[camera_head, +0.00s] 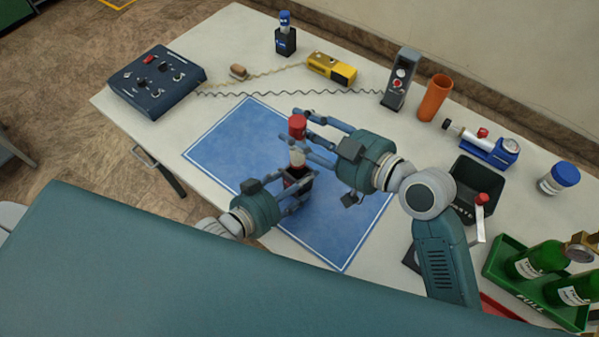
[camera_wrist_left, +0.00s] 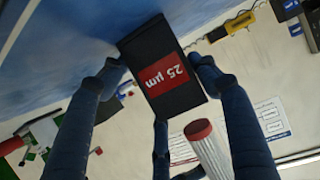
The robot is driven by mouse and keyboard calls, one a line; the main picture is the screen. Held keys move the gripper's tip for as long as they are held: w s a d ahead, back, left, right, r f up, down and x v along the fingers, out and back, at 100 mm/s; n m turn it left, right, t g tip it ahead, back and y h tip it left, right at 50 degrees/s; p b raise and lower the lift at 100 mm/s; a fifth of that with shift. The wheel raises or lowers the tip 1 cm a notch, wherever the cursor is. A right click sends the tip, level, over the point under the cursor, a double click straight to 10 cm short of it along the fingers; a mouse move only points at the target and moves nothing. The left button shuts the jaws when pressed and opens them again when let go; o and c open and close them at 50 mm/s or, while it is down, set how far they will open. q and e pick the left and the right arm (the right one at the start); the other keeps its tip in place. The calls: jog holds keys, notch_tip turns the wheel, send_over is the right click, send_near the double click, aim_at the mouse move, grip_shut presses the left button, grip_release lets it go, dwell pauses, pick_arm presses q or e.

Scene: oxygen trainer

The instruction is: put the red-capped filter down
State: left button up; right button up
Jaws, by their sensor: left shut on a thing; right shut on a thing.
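The red-capped filter (camera_head: 297,122) is in my right gripper (camera_head: 299,129), above the blue mat, with its red cap up. A pale part (camera_head: 297,156) shows below the cap, partly behind a finger. My left gripper (camera_head: 298,187) is shut on a black block (camera_head: 293,172) on the mat. In the left wrist view the block (camera_wrist_left: 143,52) has a red "25 µm" label and sits between the fingers. The filter (camera_wrist_left: 210,150) also shows there, with a red end and a pale ribbed body, apart from the block. The block's opening is hidden.
The blue mat (camera_head: 226,146) has free room left of the grippers. A black holder with a blue-capped filter (camera_head: 285,38), a yellow device (camera_head: 332,69), an orange cylinder (camera_head: 435,97), a dark bin (camera_head: 463,205) and a green bottle tray (camera_head: 506,279) stand around it.

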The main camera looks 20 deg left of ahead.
aim_at(302, 156)
notch_tip(302, 156, down, 8)
jog(key=shift+f, duration=0.25)
jog(key=shift+f, duration=0.6)
jog(key=o, duration=1.2)
jog(key=shift+r, duration=0.5)
jog(key=v, duration=1.2)
jog(key=shift+r, duration=0.1)
pick_arm(q)
jog(key=o, duration=1.3)
